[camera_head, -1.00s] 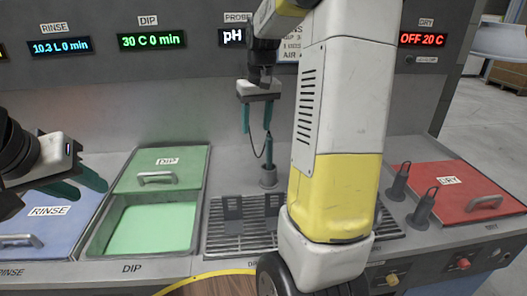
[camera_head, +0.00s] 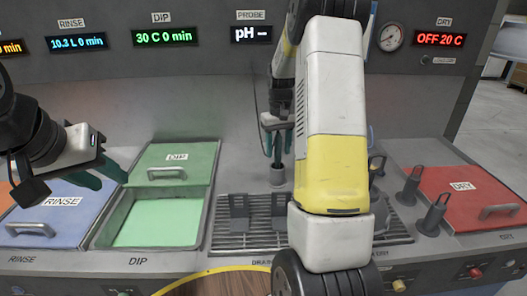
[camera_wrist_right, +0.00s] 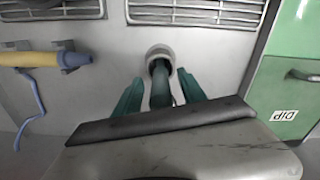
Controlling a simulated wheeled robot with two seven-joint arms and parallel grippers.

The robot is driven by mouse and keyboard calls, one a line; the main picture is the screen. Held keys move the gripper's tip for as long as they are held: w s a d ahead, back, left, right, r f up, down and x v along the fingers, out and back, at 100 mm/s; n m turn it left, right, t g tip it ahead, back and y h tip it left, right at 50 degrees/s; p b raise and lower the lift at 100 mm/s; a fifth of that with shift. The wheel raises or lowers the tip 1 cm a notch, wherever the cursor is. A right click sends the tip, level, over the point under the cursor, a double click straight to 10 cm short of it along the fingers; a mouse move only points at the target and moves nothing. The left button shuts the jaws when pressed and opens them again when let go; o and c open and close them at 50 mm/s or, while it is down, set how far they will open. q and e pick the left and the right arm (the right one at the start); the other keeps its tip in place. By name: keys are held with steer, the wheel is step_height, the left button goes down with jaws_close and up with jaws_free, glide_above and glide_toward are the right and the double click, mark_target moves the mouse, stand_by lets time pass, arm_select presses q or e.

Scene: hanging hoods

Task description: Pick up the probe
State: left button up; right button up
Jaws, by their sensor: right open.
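The probe is a dark upright rod (camera_head: 277,150) in a grey round holder (camera_head: 277,177) on the counter under the pH display. My right gripper (camera_head: 278,152) points down over the holder, its green fingers open on either side of the probe. In the right wrist view the probe (camera_wrist_right: 160,85) stands between the two open fingers (camera_wrist_right: 160,92), with a gap at each side, and its lower end sits in the holder (camera_wrist_right: 159,53). My left gripper (camera_head: 110,180) is open and empty above the rinse and dip lids at the left.
The green dip basin (camera_head: 160,222) is open, its lid (camera_head: 172,163) behind it. The blue rinse lid (camera_head: 50,215) and red dry lid (camera_head: 470,195) are shut. A drain grate (camera_head: 250,240) lies before the holder. A yellow tool (camera_wrist_right: 45,60) with a blue cord rests in clips.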

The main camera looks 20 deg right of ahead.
steer(key=shift+f, duration=0.1)
steer(key=shift+c, duration=0.2)
jaws_close()
step_height(320, 180, up, 12)
steer(key=shift+f, duration=0.1)
stand_by(0.6)
